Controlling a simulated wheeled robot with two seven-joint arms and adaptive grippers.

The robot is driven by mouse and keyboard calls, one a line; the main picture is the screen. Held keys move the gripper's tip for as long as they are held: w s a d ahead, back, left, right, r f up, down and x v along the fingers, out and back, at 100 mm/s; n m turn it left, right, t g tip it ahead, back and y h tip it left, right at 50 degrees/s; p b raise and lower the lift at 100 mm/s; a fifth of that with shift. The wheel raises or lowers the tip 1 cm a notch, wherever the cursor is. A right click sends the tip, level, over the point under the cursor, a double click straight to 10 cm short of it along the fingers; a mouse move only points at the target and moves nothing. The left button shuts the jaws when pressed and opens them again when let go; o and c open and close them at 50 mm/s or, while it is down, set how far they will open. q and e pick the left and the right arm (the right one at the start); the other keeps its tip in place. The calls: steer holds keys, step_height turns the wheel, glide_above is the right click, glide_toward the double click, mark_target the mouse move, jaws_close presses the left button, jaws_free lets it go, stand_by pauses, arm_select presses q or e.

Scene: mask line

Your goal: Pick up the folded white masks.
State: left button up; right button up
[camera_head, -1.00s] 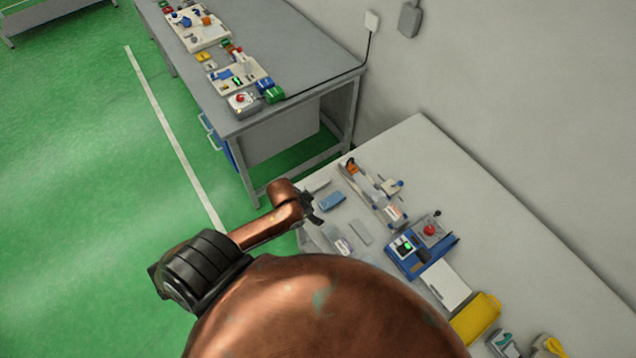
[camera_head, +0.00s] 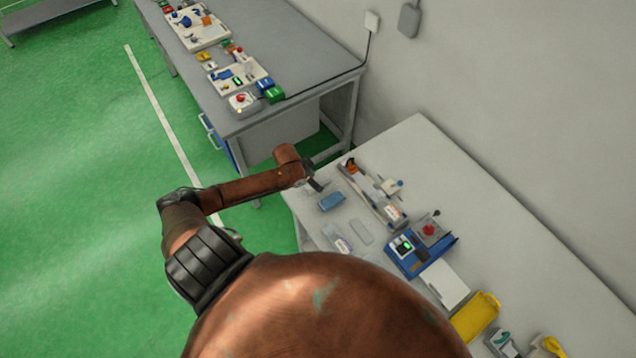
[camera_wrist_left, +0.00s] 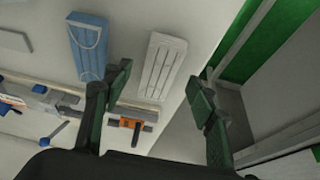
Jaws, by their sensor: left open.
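The folded white masks (camera_wrist_left: 162,67) lie as a flat pleated stack near the table's edge in the left wrist view. In the head view my arm mostly hides them. My left gripper (camera_head: 316,184) is above that corner of the table; in the left wrist view its two fingers (camera_wrist_left: 160,88) are spread wide. The white stack appears between and beyond the fingertips, and nothing is held. A blue folded mask (camera_wrist_left: 88,45) lies beside the white stack, and it also shows in the head view (camera_head: 331,202). My right gripper is not in view.
A rail fixture with an orange clamp (camera_wrist_left: 131,123) runs close by the masks. A blue device with a red button (camera_head: 429,230), a grey flat piece (camera_head: 361,232) and a yellow item (camera_head: 476,317) are farther along the table. A second workbench (camera_head: 300,62) stands behind.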

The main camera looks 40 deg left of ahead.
arm_select(q)
steer(key=shift+x, duration=1.1)
steer(key=c, duration=0.9)
